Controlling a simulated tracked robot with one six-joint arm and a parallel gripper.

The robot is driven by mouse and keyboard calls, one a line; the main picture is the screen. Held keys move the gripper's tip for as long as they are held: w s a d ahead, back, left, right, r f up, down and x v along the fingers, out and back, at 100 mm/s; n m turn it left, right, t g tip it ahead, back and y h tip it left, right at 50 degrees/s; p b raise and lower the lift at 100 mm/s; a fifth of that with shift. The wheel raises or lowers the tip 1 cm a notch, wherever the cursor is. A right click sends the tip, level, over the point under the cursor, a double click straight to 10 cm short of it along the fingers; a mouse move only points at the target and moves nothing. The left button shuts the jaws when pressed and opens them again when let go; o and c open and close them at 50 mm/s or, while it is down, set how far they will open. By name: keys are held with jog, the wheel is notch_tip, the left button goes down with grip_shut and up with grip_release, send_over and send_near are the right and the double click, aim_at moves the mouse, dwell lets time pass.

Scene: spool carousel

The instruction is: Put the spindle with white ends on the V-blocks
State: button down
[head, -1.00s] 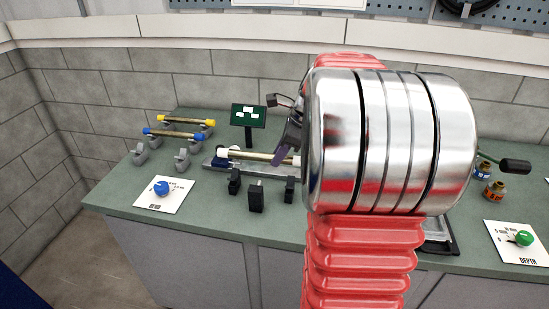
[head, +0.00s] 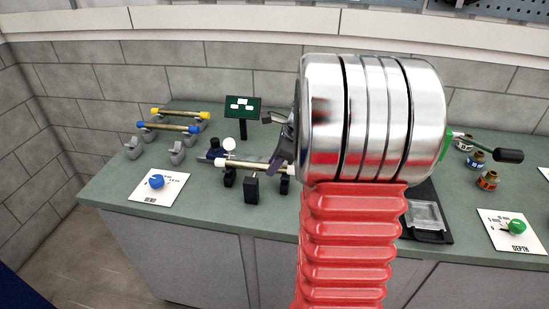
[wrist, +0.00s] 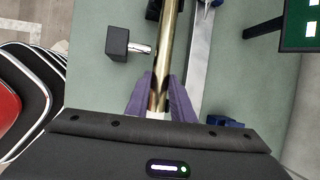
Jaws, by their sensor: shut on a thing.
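The spindle with white ends (head: 240,165) is a brass-coloured rod, held roughly level over the middle of the bench. My gripper (head: 280,160) is shut on it near its right end, partly hidden by my arm. In the wrist view, the purple fingers of my gripper (wrist: 160,98) close on the brass rod (wrist: 168,50), with a white part between them. Two grey V-blocks, the left one (head: 133,147) and the right one (head: 177,153), stand empty at the bench's left, apart from the spindle.
Yellow-ended (head: 180,113) and blue-ended (head: 168,127) spindles rest behind the V-blocks. Black blocks (head: 251,190) stand close under the held spindle; one shows in the wrist view (wrist: 117,40). A small screen (head: 242,104) stands behind. A card with a blue knob (head: 157,182) lies front left.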

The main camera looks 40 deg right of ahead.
jog(key=shift+f, duration=0.55)
jog(key=c, duration=1.5)
grip_release()
jog(key=shift+f, duration=0.1)
jog(key=shift+c, duration=0.2)
jog(key=v, duration=1.2)
jog(key=shift+s, duration=0.1)
